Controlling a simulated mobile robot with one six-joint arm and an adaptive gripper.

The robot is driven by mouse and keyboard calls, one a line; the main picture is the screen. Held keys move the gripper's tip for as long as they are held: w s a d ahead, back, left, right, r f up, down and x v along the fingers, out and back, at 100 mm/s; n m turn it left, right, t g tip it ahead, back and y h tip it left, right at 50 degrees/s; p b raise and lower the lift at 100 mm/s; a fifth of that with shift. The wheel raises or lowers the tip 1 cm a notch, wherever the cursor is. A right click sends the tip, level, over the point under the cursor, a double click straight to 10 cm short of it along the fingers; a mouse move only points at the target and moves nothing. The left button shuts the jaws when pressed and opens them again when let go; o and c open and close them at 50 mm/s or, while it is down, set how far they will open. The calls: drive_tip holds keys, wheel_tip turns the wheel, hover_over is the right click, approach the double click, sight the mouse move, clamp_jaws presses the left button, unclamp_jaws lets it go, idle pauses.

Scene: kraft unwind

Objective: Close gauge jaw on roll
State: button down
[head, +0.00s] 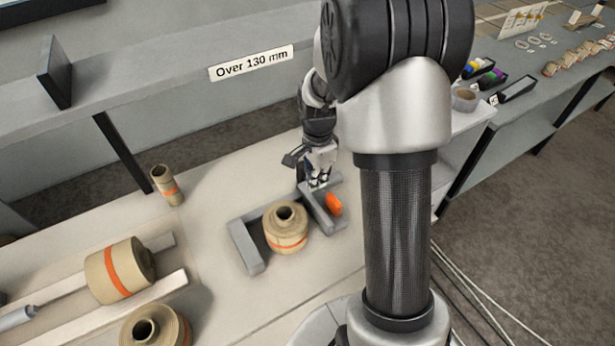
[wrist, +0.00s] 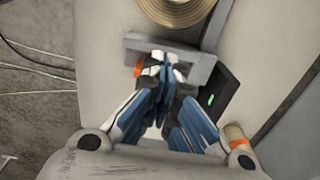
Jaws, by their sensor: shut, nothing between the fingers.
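A kraft paper roll (head: 285,230) with an orange band stands upright on the table between the two grey jaws of a gauge. The fixed-looking left jaw (head: 246,250) is on its left. The right jaw (head: 318,212), with an orange knob (head: 334,204), is on its right. In the wrist view, a narrow gap seems to show between the jaw (wrist: 198,66) and the roll (wrist: 180,12). My gripper (head: 319,182) is shut and empty, pointing down at the right jaw. Its fingertips (wrist: 164,62) overlap the jaw in the wrist view; I cannot tell whether they touch it.
A black box with a green light (wrist: 222,92) sits beside the jaw. A small roll (head: 166,186) stands at the back left. A larger roll (head: 119,271) lies on a rail cradle, with another roll (head: 155,330) in front. A shelf labelled "Over 130 mm" (head: 250,63) runs behind.

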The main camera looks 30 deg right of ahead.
sight(296, 213)
drive_tip(key=a+f, duration=0.1)
drive_tip(key=f, duration=0.1)
drive_tip(key=a+f+b, duration=0.1)
drive_tip(key=f, duration=0.2)
drive_tip(key=a+f+b, duration=0.1)
drive_tip(key=f, duration=0.1)
drive_tip(key=shift+a+f, duration=0.25)
drive_tip(key=shift+a, duration=0.25)
drive_tip(key=shift+a, duration=0.1)
drive_tip(key=shift+s+a, duration=0.1)
drive_tip(key=shift+a, duration=1.05)
drive_tip(key=shift+d, duration=0.15)
